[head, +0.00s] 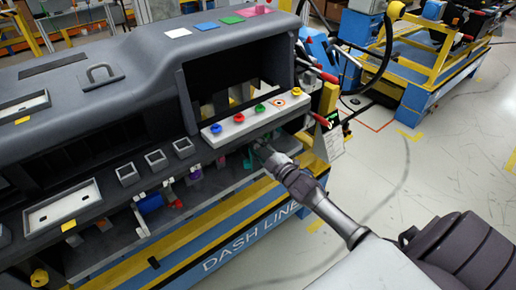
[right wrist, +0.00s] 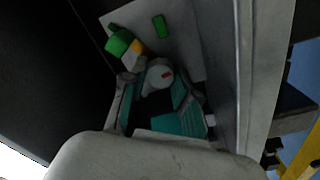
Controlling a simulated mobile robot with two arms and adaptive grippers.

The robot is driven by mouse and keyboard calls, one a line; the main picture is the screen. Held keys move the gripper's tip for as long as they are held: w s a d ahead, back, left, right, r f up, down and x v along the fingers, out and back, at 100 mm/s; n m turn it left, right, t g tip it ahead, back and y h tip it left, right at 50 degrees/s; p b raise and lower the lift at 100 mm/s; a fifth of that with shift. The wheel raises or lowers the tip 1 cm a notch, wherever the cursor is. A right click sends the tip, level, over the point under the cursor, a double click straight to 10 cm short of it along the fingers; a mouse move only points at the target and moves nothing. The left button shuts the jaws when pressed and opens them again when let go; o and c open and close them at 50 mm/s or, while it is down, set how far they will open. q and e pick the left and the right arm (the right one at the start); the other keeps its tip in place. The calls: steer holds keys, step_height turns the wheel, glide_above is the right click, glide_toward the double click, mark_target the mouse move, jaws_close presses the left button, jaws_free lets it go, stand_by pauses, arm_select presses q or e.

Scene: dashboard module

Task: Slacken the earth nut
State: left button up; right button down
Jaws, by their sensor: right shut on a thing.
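My right gripper (head: 262,152) reaches under the front edge of the dashboard module, below the panel of coloured knobs. In the right wrist view its teal-padded fingers (right wrist: 160,98) are closed around a pale round piece with a red mark, which looks like the earth nut (right wrist: 159,75). The nut sits in front of a grey plate (right wrist: 185,50). Much of the nut is hidden by the fingers, and in the head view I cannot make it out. My left gripper is not in view.
A green and yellow piece (right wrist: 120,42) and a green tag (right wrist: 160,27) are close by the nut. The white panel (head: 243,122) with coloured knobs overhangs the gripper. A pale upright wall (right wrist: 245,75) stands close on the right. The floor (head: 410,165) right of the bench is open.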

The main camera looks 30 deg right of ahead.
steer(key=n, duration=0.3)
steer(key=n+b, duration=0.1)
steer(key=n, duration=0.1)
steer(key=shift+f+n, duration=0.2)
steer(key=shift+n, duration=0.2)
steer(key=n+b, duration=0.1)
steer(key=n, duration=0.2)
steer(key=shift+b, duration=0.35)
steer(key=shift+n+b, duration=0.55)
steer(key=shift+n, duration=1.15)
steer(key=c, duration=1.2)
jaws_free()
steer(key=shift+o, duration=0.2)
steer(key=shift+r, duration=0.1)
steer(key=shift+s, duration=0.15)
steer(key=s+d, duration=0.1)
steer(key=s, duration=1)
steer(key=shift+s, duration=0.4)
